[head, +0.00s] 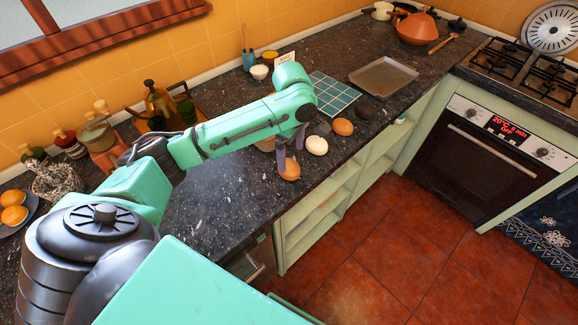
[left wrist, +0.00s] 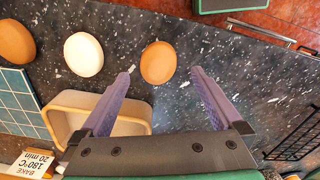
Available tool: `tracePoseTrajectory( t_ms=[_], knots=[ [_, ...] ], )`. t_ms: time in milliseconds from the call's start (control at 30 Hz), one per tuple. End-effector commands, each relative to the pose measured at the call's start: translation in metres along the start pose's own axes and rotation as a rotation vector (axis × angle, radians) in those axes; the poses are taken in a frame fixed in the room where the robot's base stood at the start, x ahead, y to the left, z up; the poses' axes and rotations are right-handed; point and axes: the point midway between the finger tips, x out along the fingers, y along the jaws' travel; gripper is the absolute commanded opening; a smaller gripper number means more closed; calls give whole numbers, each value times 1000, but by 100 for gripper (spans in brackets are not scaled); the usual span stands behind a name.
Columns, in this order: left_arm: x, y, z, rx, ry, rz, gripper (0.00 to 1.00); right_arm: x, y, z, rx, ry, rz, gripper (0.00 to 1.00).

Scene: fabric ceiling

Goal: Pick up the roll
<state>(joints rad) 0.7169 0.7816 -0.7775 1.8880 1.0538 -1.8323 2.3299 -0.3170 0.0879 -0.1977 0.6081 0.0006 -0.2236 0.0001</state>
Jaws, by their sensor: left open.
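A brown, egg-shaped roll (head: 290,170) lies on the dark speckled counter near its front edge. A white roll-like piece (head: 317,146) and another brown one (head: 342,127) lie in a row beyond it. My left gripper (head: 290,153), with purple fingers, is open and pointing down over the nearest brown roll. In the left wrist view that roll (left wrist: 158,62) shows between the two fingertips, with a gap on each side; I cannot tell the height gap. The white piece (left wrist: 83,54) and other brown one (left wrist: 15,42) are to its left. My right gripper is not in view.
A beige box-like dish (left wrist: 58,104) sits beside the left finger, with a blue tiled board (left wrist: 18,102) farther left. A metal tray (head: 384,76) lies farther along the counter. Bottles (head: 68,143) stand by the wall. The counter's front edge is close to the roll.

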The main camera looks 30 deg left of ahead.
Motion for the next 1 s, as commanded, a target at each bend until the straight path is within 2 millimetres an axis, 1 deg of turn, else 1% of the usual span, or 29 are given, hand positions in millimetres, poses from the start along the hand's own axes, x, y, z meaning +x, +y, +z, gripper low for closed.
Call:
tracePoseTrajectory(
  t_ms=[133, 267, 300, 333, 433, 600, 667, 700, 767, 800, 1000],
  knots=[
    [16, -1, -2, -1, 2, -1, 100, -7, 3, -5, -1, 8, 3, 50],
    [39, -5, -6, -1, 3, -4, 100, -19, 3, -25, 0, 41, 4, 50],
    [49, -5, -5, 0, 1, -3, 100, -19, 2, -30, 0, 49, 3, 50],
    [54, -5, -5, 0, 1, -2, 100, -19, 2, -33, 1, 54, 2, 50],
    [63, -4, -5, 2, 1, 1, 100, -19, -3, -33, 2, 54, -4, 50],
    [64, -4, -5, 2, 1, 2, 100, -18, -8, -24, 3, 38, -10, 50],
    [64, -4, -5, 2, 1, 2, 77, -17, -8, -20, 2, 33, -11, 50],
    [64, -4, -5, 1, 1, 2, 62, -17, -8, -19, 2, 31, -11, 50],
    [64, -4, -5, 1, 1, 2, 39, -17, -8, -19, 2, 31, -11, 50],
    [64, -4, -5, 1, 1, 2, 25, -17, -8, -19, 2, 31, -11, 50],
    [64, -4, -5, 1, 1, 2, 24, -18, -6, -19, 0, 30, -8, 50]
  ],
)
